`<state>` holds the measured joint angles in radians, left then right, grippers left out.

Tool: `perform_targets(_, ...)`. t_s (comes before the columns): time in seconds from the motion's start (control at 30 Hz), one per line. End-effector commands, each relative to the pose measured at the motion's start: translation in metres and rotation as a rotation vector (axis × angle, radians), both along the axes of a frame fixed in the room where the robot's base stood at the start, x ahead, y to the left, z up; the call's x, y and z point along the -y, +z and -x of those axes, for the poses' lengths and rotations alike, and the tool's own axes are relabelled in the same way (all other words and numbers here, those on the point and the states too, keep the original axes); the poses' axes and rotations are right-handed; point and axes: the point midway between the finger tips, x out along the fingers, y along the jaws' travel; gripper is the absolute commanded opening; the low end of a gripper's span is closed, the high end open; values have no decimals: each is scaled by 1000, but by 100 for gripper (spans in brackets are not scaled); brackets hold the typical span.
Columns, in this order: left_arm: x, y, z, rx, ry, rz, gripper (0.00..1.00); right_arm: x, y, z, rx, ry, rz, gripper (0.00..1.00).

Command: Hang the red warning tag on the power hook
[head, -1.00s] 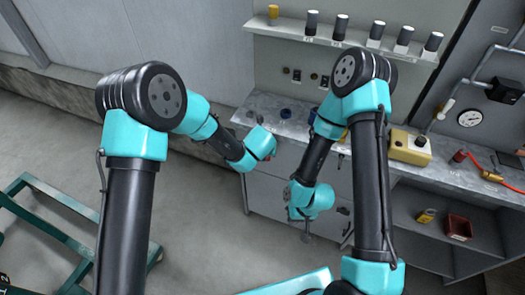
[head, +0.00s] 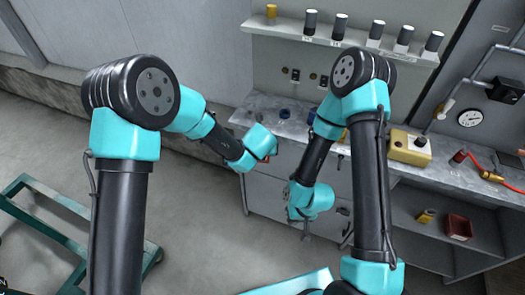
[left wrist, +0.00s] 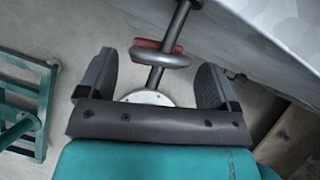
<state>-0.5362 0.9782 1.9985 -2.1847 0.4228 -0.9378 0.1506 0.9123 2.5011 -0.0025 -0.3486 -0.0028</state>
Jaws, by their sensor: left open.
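A small red piece (left wrist: 152,44), which looks like the warning tag, shows in the left wrist view beside a grey metal ring on a metal rod (left wrist: 162,62). I cannot tell whether it hangs from the ring or lies behind it. In the head view a bit of red (head: 270,157) shows just past my left wrist. My left gripper (left wrist: 157,65) is open, its fingers on either side of the rod, apart from the red piece. My right gripper (head: 307,228) points down in front of the cabinet; its jaws are too small to read.
A grey workbench (head: 272,108) runs along the wall, with a yellow box (head: 410,147) and a red hose (head: 478,166) on it. Below are a yellow item (head: 426,216) and a red bin (head: 458,227). A green frame (head: 60,215) stands at left on open floor.

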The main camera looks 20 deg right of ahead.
Motion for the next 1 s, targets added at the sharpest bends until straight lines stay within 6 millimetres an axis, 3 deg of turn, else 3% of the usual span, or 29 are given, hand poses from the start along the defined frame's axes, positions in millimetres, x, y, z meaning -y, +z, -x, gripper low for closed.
perform_targets(0.2, -6, 29, 19, 4, -8, 1, 85, 0, 0, 0, 0, 1, 0, 0)
perform_targets(0.4, -10, 45, 31, 4, -11, 2, 85, 0, 0, 0, 0, 1, 0, 0)
perform_targets(1.0, -11, 49, 34, 4, -11, 2, 85, 0, 0, 0, 0, 0, 0, 0)
